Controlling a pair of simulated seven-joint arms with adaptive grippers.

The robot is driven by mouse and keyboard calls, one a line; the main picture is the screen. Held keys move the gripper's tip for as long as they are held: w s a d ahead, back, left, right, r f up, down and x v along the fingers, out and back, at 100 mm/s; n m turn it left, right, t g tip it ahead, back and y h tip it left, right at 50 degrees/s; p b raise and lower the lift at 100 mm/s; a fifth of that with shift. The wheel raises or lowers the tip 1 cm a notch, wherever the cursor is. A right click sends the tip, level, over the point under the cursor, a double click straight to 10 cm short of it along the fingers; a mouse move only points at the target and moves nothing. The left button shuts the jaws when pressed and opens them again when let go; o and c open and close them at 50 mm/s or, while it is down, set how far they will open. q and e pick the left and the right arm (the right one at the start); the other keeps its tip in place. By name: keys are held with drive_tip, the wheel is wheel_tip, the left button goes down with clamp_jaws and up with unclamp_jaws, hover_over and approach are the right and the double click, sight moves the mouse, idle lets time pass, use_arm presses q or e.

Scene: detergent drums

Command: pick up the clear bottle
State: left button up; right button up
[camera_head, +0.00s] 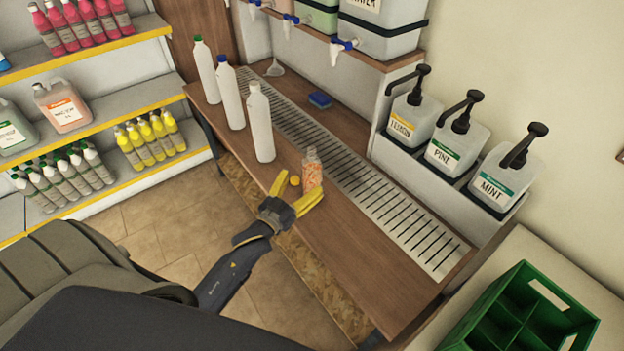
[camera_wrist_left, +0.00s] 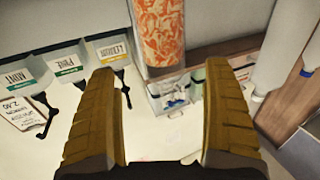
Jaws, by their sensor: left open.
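The clear bottle (camera_head: 312,172) stands upright on the wooden counter, with orange-and-white contents showing through its wall. In the left wrist view the clear bottle (camera_wrist_left: 158,32) appears large, in line with the gap between the fingers and just beyond the tips. My left gripper (camera_head: 294,192) is open, its yellow fingers spread on the near side of the bottle; nothing is between them. The fingers also show in the left wrist view (camera_wrist_left: 161,75). My right gripper is not in view.
Several white bottles stand left of the clear bottle, the nearest (camera_head: 260,122) fairly close. A metal drain grate (camera_head: 385,205) runs behind it. A blue sponge (camera_head: 320,99), pump jugs (camera_head: 458,147) and a green crate (camera_head: 480,322) are farther off. Counter to the right is clear.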

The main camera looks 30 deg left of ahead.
sight(312, 168)
use_arm(q)
drive_tip(key=shift+w, duration=3.55)
drive_tip(key=shift+r, duration=0.15)
drive_tip(key=c, duration=1.6)
